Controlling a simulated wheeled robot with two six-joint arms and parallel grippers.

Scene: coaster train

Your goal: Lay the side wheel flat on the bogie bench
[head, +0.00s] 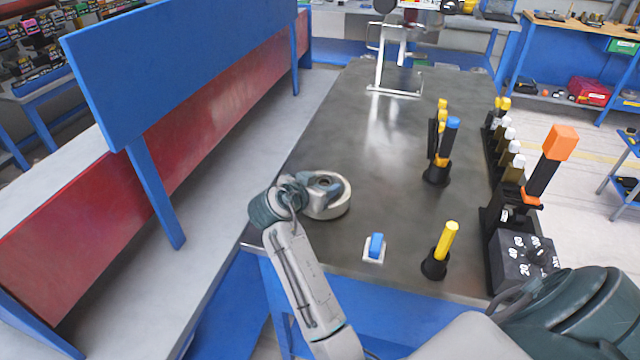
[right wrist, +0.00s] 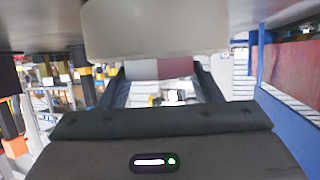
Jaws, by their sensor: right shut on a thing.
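The side wheel (head: 328,207) is a thick pale disc with a dark hub, at the near left part of the grey bogie bench (head: 330,140). It lies level, face up, on or just above the bench top; I cannot tell whether it touches. My right gripper (head: 308,190) is shut on the wheel from its left side. In the right wrist view the wheel (right wrist: 155,28) is a pale block at the top, partly hiding the view ahead. My left gripper is not in view.
A white metal stand (head: 395,75) is at the back. The bench middle is clear.

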